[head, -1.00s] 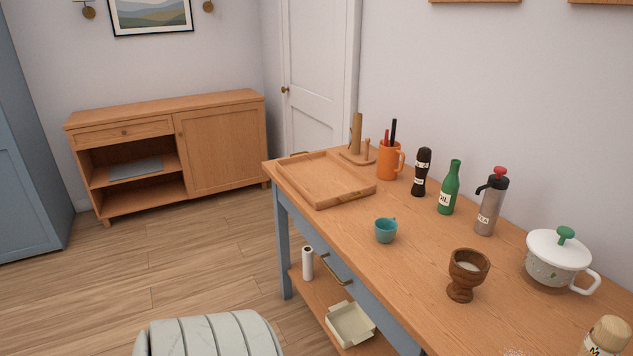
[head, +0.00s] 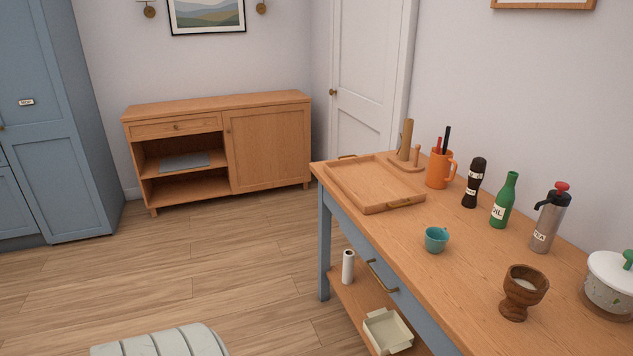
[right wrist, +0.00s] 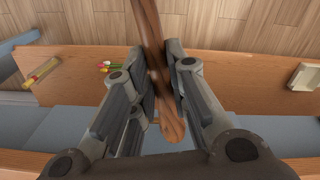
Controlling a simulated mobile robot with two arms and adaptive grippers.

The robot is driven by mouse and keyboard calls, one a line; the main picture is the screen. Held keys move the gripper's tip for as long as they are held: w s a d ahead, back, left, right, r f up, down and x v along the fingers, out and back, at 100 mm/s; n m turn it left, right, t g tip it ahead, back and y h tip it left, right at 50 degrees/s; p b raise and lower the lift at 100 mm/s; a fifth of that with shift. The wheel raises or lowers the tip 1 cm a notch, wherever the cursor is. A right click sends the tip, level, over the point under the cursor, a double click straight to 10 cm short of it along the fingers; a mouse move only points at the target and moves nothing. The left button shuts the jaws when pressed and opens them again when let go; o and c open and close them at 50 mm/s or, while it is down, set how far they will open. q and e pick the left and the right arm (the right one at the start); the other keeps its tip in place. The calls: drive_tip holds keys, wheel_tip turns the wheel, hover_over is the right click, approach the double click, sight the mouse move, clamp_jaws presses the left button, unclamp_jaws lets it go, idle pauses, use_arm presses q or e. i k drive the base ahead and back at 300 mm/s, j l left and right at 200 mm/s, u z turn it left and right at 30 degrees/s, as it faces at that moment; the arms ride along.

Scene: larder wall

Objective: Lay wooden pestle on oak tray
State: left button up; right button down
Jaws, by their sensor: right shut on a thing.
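The wooden pestle (right wrist: 148,28) shows only in the right wrist view, as a long dark-brown stick with a rounded end. My right gripper (right wrist: 160,72) is shut on it, with one finger on each side. The oak tray (head: 372,186) lies empty on the far left end of the wooden table in the head view. It has a low rim and a handle at each end. In the head view neither gripper shows, so the distance from the pestle to the tray cannot be told.
On the table (head: 460,300) stand a teal cup (head: 436,239), a wooden goblet-shaped mortar (head: 522,292), an orange mug (head: 440,168), a dark mill (head: 473,183), a green bottle (head: 503,201), a grey flask (head: 549,218) and a white lidded pot (head: 611,283). A wooden stand (head: 406,155) is behind the tray.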

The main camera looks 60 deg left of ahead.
sight(360, 186)
drive_tip(key=j+u, duration=0.15)
drive_tip(key=u, duration=0.3)
drive_tip(key=i+u, duration=0.15)
drive_tip(key=u, duration=0.25)
drive_tip(key=i+j+u, duration=0.1)
drive_tip(key=u, duration=0.35)
drive_tip(key=i+u, duration=0.15)
drive_tip(key=u, duration=0.3)
drive_tip(key=i+u, duration=0.3)
drive_tip(key=i, duration=0.3)
drive_tip(key=i+l+u, duration=0.3)
drive_tip(key=i, duration=0.3)
